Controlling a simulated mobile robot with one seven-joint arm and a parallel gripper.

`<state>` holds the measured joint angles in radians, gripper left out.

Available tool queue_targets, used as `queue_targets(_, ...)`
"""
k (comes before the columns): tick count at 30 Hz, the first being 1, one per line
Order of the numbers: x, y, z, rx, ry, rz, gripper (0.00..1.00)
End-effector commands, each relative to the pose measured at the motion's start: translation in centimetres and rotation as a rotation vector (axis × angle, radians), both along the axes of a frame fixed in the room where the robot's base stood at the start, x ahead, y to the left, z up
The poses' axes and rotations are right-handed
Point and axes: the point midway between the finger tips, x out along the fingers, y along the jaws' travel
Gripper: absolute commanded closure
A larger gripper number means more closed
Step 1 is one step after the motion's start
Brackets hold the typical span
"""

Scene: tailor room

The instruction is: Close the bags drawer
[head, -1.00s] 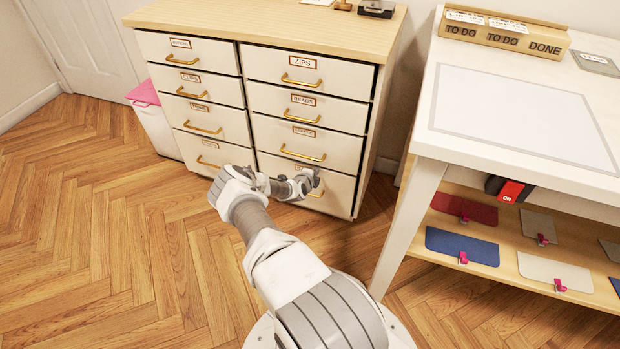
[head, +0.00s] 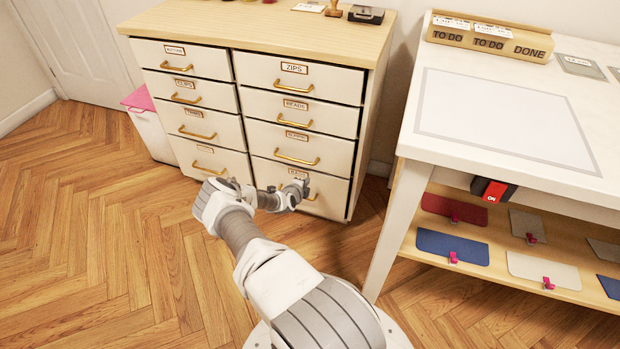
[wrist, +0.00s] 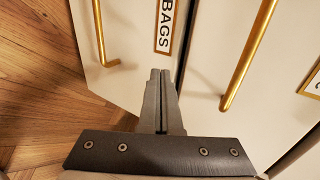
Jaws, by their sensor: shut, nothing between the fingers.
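The bags drawer (head: 333,200) is the bottom drawer of the right column in the white cabinet. Its front looks about flush with the drawers above; I cannot tell whether a small gap is left. In the wrist view its BAGS label (wrist: 164,24) and brass handle (wrist: 105,36) show clearly. My gripper (head: 300,187) is in front of this drawer's upper part and partly hides its label and handle in the head view. In the wrist view my gripper (wrist: 160,73) is shut and empty, its tips at or very near the drawer front beside the label. Contact is unclear.
The other cabinet drawers, such as the ZIPS drawer (head: 335,85), look shut. A white table (head: 403,215) with a lower shelf stands close on the right. The wooden floor (head: 80,240) at left is clear.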

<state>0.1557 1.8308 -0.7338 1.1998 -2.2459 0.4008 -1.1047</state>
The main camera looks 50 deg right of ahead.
Motion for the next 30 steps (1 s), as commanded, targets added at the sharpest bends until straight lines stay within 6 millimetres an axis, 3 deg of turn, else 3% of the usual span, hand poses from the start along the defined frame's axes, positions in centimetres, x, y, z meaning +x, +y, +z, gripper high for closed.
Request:
queue_targets(3,-0.8,2.2,1.9,0.002,0.004,0.002,1.0)
queue_targets(13,-2.9,7.1,4.5,0.003,0.004,0.0,1.0)
queue_targets(26,-3.3,8.2,4.9,0.003,0.001,-0.001,1.0)
queue_targets(30,-2.4,8.2,6.6,0.011,-0.06,-0.043,1.0)
